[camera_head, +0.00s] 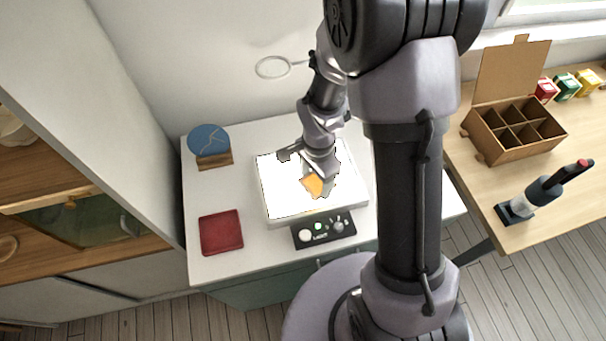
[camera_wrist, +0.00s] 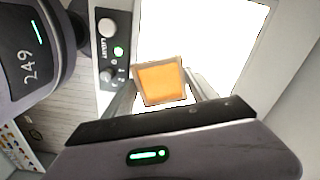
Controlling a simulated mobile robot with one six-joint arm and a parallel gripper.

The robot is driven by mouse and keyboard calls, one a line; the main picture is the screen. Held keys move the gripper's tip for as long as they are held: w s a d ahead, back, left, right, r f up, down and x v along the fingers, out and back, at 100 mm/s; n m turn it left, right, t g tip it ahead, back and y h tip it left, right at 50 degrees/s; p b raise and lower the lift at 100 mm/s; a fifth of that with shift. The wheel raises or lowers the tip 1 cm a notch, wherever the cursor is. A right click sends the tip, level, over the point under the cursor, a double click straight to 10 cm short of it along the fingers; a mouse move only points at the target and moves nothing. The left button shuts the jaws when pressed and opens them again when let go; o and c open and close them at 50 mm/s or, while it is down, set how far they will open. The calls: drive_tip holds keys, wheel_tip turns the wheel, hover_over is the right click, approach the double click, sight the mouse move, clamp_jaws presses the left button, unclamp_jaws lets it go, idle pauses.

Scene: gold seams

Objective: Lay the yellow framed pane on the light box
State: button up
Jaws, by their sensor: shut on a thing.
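The yellow framed pane (camera_head: 313,185) is an orange-yellow square with a thin pale frame, held at the end of my gripper (camera_head: 318,178). In the wrist view the pane (camera_wrist: 162,83) sits between the two fingers of my gripper (camera_wrist: 163,100), which are shut on it. The light box (camera_head: 283,200) is a glowing white panel under the gripper and pane. It also fills the upper middle of the wrist view (camera_wrist: 205,35). I cannot tell whether the pane touches the panel. My arm hides part of the light box's right side.
The light box's control panel (camera_head: 323,231) has knobs and a green light. A divided box (camera_head: 515,135) and a dark tool (camera_head: 540,193) stand on the right table.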

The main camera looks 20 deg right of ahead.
drive_tip(key=w, duration=0.5)
drive_tip(key=shift+w+a+f, duration=0.2)
drive_tip(key=shift+a+f, duration=0.1)
drive_tip(key=shift+a, duration=0.1)
wheel_tip(320, 180, down, 4)
drive_tip(key=shift+r+b, duration=0.2)
drive_tip(key=shift+b, duration=0.75)
drive_tip(key=shift+r, duration=0.15)
drive_tip(key=o, duration=1.4)
drive_tip(key=shift+o, duration=0.2)
